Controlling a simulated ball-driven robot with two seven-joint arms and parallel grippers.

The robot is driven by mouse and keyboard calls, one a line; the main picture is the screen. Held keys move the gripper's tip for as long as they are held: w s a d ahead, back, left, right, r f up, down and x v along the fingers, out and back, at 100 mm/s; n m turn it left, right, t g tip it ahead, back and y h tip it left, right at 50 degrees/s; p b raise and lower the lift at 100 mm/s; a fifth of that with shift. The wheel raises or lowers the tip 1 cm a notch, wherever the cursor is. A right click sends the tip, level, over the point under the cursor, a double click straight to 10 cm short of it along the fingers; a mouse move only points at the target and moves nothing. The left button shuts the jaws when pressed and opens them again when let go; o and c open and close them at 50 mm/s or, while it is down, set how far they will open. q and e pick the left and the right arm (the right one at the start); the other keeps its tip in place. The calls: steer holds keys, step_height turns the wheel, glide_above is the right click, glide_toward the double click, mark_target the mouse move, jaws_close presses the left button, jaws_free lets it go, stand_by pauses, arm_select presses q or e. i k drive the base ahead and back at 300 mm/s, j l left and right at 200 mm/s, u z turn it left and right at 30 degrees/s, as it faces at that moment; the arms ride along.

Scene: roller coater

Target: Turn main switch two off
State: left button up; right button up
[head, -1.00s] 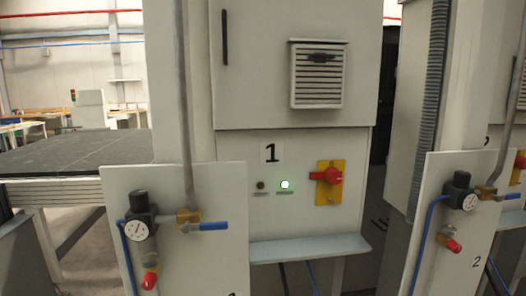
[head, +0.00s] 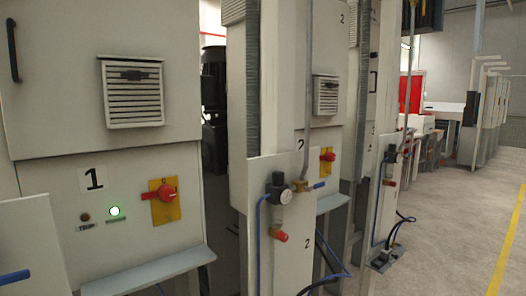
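Main switch two (head: 327,155) is a small red rotary handle on a yellow plate. It sits on the cabinet marked 2 (head: 312,133), right of the middle in the head view and farther off than cabinet 1. Its exact handle angle is too small to tell. A similar red switch on a yellow plate, main switch one (head: 164,197), is on the nearer cabinet marked 1 (head: 60,165), beside a lit green-white lamp (head: 114,211). Neither of my grippers is in view.
A panel (head: 290,225) with a gauge, a blue-handled valve (head: 318,185) and a red knob stands in front of cabinet 2. A grey ledge (head: 150,270) juts out below switch one. Open floor (head: 450,215) with a yellow line lies at the right.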

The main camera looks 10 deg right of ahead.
mark_target(330, 157)
steer(key=u, duration=4.65)
steer(key=k+j, duration=0.25)
steer(key=k+j+z, duration=0.2)
steer(key=z, duration=0.15)
steer(key=k+j+z, duration=0.55)
steer(key=z, duration=3.15)
